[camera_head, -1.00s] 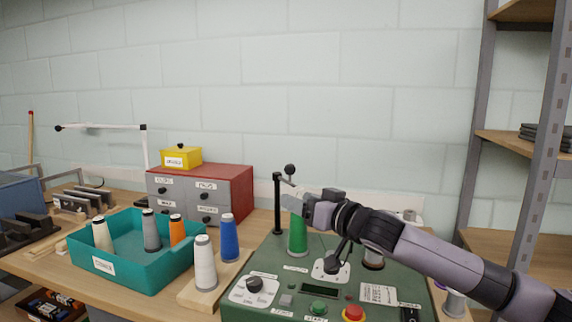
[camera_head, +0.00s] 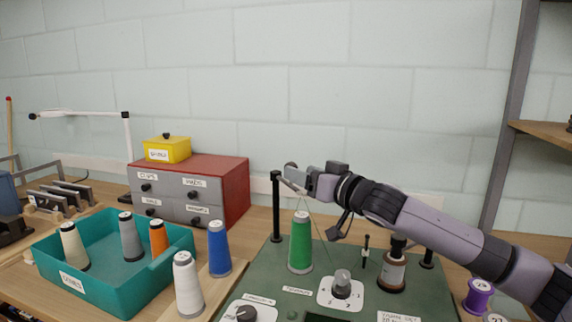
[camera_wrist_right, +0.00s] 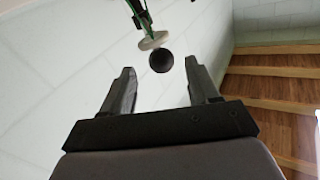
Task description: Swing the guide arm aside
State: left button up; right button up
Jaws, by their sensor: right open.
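The guide arm's black post (camera_head: 276,208) stands upright at the back left of the green machine (camera_head: 262,275). My right gripper (camera_head: 291,173) is at the post's top and hides most of the guide arm in the head view. In the right wrist view the open fingers (camera_wrist_right: 159,70) point at a round black knob (camera_wrist_right: 161,60). The knob lies between and slightly beyond the fingertips, with no visible contact. A pale disc (camera_wrist_right: 153,41) and a green-and-black rod (camera_wrist_right: 139,13) show behind the knob. My left gripper is not in view.
A green thread cone (camera_head: 300,243) stands just below my right gripper, with thin thread above it. A selector knob (camera_head: 342,284) and a brown spool (camera_head: 392,270) are near it. A red-topped drawer box (camera_head: 242,190) and a teal bin (camera_head: 98,292) stand left.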

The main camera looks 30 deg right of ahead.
aim_at(286, 182)
jog(key=shift+w+a+r, duration=0.1)
jog(key=shift+w+r, duration=0.1)
jog(key=shift+w, duration=0.2)
jog(key=w, duration=0.1)
jog(key=w+p, duration=0.2)
jog(key=w, duration=0.1)
jog(key=shift+a, duration=0.3)
jog(key=shift+w+a+f, duration=0.1)
jog(key=shift+w+f, duration=0.05)
jog(key=shift+w, duration=0.75)
grip_shut()
